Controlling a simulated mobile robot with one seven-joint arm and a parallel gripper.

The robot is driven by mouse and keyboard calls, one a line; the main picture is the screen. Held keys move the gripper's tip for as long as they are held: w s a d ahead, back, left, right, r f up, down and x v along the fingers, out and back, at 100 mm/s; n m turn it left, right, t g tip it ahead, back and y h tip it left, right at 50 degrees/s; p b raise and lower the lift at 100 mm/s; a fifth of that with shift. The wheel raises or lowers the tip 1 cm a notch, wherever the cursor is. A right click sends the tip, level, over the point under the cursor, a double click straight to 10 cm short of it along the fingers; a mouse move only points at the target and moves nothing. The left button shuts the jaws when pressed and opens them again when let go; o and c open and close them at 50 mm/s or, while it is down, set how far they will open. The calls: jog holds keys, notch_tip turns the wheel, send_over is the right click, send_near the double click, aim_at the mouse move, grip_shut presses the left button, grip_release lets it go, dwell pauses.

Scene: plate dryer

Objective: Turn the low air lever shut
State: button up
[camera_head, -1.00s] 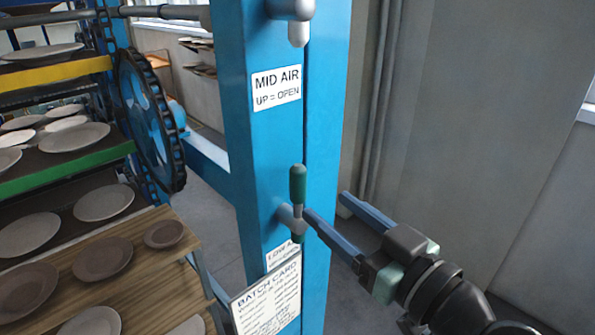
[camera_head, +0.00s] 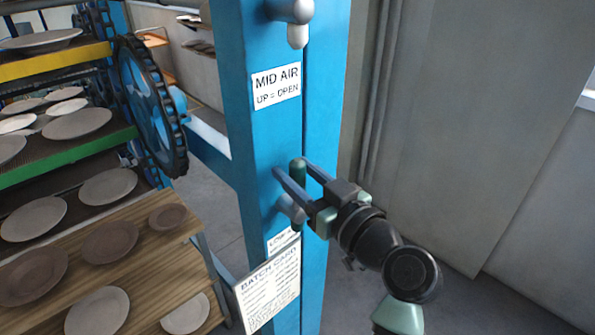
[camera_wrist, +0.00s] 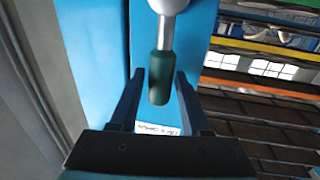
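The low air lever (camera_head: 298,168) has a dark green grip pointing up from a grey pivot on the blue post; the label below it is partly hidden by a card. My gripper (camera_head: 290,172) is open, with its fingers reaching around the lever from the right. In the wrist view the lever's green grip (camera_wrist: 160,78) hangs between the two dark fingers of my gripper (camera_wrist: 158,85). Gaps show on both sides of the grip, so the fingers do not appear shut on it.
The mid air lever (camera_head: 298,30) points down higher on the same blue post (camera_head: 250,130). Plates (camera_head: 108,187) on racks and a wooden table lie to the left. The right side by the grey wall is free.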

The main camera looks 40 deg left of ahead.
grip_shut()
dwell(1.1)
